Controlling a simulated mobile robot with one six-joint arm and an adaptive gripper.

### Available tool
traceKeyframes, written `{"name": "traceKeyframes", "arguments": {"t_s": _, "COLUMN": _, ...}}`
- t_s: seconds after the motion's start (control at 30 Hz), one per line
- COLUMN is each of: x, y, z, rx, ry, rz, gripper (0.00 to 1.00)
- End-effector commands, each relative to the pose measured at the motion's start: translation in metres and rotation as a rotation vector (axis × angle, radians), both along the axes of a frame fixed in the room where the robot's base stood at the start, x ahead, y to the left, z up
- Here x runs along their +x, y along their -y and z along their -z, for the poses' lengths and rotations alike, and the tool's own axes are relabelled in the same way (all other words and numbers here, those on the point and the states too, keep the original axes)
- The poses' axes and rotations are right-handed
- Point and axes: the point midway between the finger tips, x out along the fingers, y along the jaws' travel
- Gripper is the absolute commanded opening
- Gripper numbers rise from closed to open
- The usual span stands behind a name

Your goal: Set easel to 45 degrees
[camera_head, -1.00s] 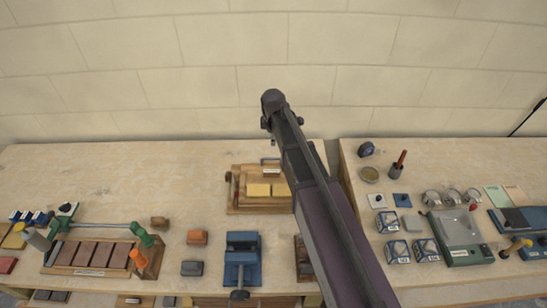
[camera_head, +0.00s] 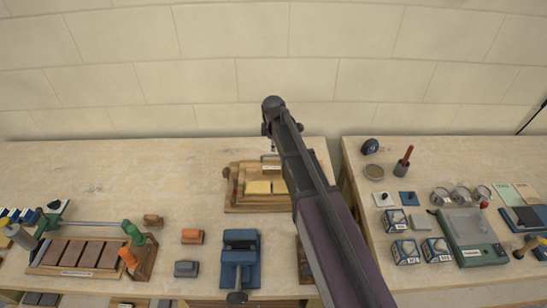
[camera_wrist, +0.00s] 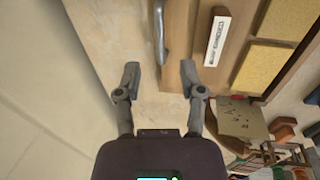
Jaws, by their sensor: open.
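The easel appears to be the wooden stand (camera_head: 234,207) with yellow panels at the back middle of the left bench. In the wrist view its wooden board (camera_wrist: 207,18) carries yellow panels (camera_wrist: 259,69) and a white label with print too small to read. A metal bar or handle (camera_wrist: 159,30) lies along its edge. My gripper (camera_wrist: 160,76) is open and empty, with its fingertips apart just short of the handle's near end. I cannot tell the depth gap or the easel's angle. In the head view my arm covers the stand's right side and the gripper is not clearly visible.
A blue vise (camera_head: 240,262) stands in front of the stand. A scale (camera_head: 470,236), tins and small boxes are on the right bench. A pale block wall (camera_head: 300,60) stands behind; bench space left of the stand is clear.

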Motion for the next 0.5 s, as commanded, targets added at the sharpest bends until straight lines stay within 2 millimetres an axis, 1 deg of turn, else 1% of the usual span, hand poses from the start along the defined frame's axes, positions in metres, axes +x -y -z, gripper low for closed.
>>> {"name": "traceKeyframes", "arguments": {"t_s": 0.03, "x": 0.001, "y": 0.000, "z": 0.008, "rx": 0.000, "ry": 0.000, "rz": 0.000, "gripper": 0.51}}
{"name": "traceKeyframes", "arguments": {"t_s": 0.5, "x": 0.009, "y": 0.000, "z": 0.044, "rx": 0.000, "ry": 0.000, "rz": 0.001, "gripper": 0.51}}
